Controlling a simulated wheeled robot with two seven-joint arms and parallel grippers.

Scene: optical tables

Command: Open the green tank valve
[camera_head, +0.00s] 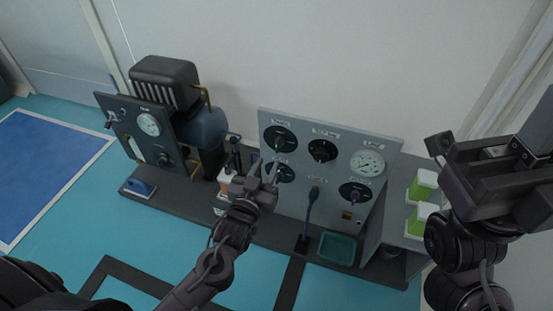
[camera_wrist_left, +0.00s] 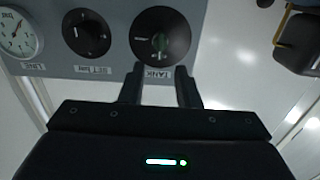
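The tank valve is a round black dial (camera_head: 280,138) with a knob at the upper left of the grey panel. In the left wrist view, which shows it upside down, the dial (camera_wrist_left: 160,36) has a green-marked knob at its middle and a TANK label beside it. My left gripper (camera_head: 268,168) is in front of the panel, just below the dial in the head view. In the left wrist view its fingers (camera_wrist_left: 158,80) are apart and empty, pointing toward the dial. I cannot tell the exact gap to the knob. My right gripper (camera_head: 458,168) is open and empty at the right, away from the panel.
The panel (camera_head: 318,172) also has a second black dial (camera_head: 322,150), a gauge (camera_head: 368,163) and lower dials. A dark compressor unit (camera_head: 165,82) stands left. A green tray (camera_head: 337,248) and green-and-white boxes (camera_head: 423,186) are to the right.

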